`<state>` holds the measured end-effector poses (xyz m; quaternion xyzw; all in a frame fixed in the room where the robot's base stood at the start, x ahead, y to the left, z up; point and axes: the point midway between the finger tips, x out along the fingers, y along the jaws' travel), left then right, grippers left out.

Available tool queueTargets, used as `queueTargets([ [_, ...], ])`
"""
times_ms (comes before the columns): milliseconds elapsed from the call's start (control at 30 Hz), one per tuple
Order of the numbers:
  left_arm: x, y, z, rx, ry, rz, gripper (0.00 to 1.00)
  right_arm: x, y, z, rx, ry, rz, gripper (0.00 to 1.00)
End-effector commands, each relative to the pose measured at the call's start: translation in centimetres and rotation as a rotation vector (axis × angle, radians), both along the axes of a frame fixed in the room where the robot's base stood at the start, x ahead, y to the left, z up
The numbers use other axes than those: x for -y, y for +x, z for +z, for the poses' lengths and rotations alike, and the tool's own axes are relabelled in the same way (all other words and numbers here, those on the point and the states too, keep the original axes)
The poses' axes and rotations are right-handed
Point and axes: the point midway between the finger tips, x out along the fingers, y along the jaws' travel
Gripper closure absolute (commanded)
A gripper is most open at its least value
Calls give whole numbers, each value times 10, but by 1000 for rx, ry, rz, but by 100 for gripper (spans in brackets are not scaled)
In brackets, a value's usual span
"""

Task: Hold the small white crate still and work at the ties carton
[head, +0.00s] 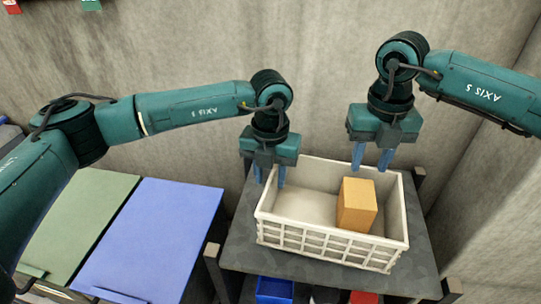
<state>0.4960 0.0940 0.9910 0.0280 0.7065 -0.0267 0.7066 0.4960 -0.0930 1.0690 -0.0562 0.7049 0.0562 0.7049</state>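The small white crate (330,242) stands on a dark grey table (238,247), with lattice sides and an open top. An orange-tan carton (357,205), likely the ties carton, stands upright inside it, right of centre. My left gripper (270,175) is at the crate's back left corner, its blue fingers apart; one finger appears outside the left wall and one inside. I cannot tell whether they touch the wall. My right gripper (371,157) is above the crate's back rim, behind and above the carton, its fingers apart with nothing between them.
A blue panel (150,238) and a green panel (75,225) lie left of the table. A blue bin (274,290) and a red item (364,297) show below the table's front edge. A concrete wall (200,50) stands behind. The crate's left half is empty.

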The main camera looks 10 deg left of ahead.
Motion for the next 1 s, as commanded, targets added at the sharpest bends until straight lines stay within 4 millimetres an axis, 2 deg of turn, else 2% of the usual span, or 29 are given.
queueTargets([
  [33,0,-1,-11,-4,0,0,66,0,0,0,0,0,0,64],
  [200,0,-1,-38,-3,-1,-1,66,0,0,0,0,0,0,64],
  [400,0,0,-56,-1,-1,-2,66,0,0,0,0,0,0,64],
  [767,1,0,-59,0,-2,-3,67,0,0,0,0,0,0,64],
  [1000,1,0,-59,0,-2,-2,87,0,0,0,0,0,0,64],
])
